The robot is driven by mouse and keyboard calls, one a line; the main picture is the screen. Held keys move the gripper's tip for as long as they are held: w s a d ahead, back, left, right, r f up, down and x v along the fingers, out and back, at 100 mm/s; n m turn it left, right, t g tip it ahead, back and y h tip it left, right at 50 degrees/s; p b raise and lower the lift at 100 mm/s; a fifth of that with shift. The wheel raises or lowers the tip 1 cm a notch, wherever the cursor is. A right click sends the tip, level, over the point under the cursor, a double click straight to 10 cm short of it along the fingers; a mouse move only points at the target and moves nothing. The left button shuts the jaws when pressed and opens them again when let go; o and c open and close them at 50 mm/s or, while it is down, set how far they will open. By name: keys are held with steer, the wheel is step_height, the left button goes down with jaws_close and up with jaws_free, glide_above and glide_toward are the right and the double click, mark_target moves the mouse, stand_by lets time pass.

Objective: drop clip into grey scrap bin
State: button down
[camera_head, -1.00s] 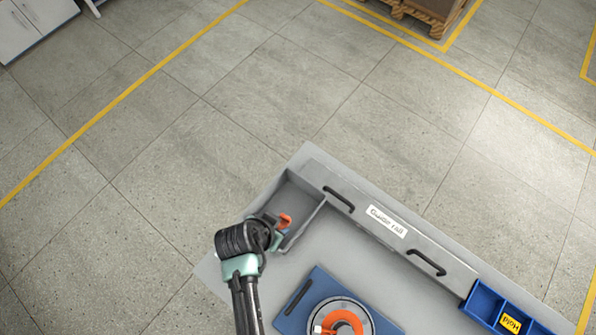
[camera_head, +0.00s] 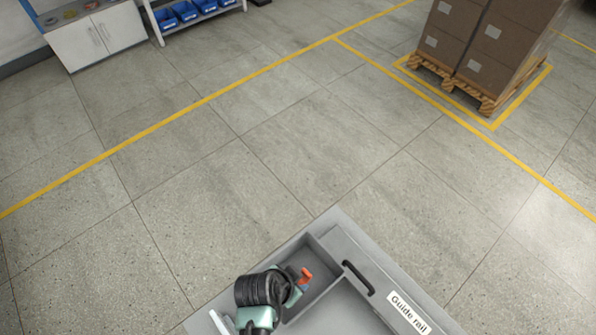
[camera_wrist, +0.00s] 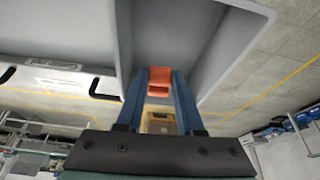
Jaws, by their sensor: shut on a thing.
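An orange clip (camera_head: 305,275) shows at the end of my gripper in the head view, over the grey scrap bin (camera_head: 325,244) at the table's far left corner. In the wrist view the clip (camera_wrist: 159,80) sits between the two blue fingertips of my gripper (camera_wrist: 158,88), which are shut on it. The bin's walls (camera_wrist: 226,50) stand around and beyond the fingertips there. My wrist hides the near left part of the bin in the head view. I cannot tell how high the clip is above the bin floor.
A guide rail (camera_head: 407,313) with a black handle (camera_head: 358,278) runs along the table right of the bin. Stacked boxes on a pallet (camera_head: 490,100) stand far off at the back right. The floor between is clear.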

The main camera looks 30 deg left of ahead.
steer(key=shift+f, duration=0.15)
steer(key=shift+c, duration=2.3)
jaws_free()
steer(key=b+v, duration=0.1)
steer(key=v, duration=1.2)
